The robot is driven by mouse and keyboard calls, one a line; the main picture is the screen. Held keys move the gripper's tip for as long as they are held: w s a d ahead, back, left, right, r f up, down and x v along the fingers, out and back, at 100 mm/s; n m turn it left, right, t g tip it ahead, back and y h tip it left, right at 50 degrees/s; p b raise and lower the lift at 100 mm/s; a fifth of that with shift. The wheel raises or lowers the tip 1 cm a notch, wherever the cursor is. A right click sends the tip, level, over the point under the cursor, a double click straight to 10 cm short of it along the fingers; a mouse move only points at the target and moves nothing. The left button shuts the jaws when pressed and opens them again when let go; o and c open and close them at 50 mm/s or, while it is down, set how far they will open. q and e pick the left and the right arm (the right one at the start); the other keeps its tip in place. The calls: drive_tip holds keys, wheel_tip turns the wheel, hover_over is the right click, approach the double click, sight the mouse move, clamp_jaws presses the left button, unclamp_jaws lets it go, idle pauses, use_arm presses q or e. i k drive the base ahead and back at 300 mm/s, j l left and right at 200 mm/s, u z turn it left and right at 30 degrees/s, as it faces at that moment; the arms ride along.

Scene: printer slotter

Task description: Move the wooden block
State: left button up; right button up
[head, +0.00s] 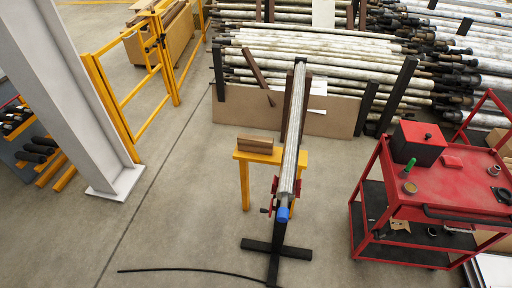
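A brown wooden block (255,144) lies flat on the yellow stand (243,158) near the middle of the head view. It sits just left of a long grey pipe and looks apart from it. Neither of my grippers is in view, and nothing is seen holding the block.
The long pipe (290,150) with a blue end cap (283,214) rests on a black-footed stand (276,249). A red cart (455,187) is at right, a pale column (75,95) and yellow railing (115,105) at left. Pipes are stacked behind. Floor left of the stand is clear.

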sight(246, 142)
drive_tip(key=i+j+u, duration=0.5)
drive_tip(key=i+u, duration=0.3)
drive_tip(key=i, duration=0.15)
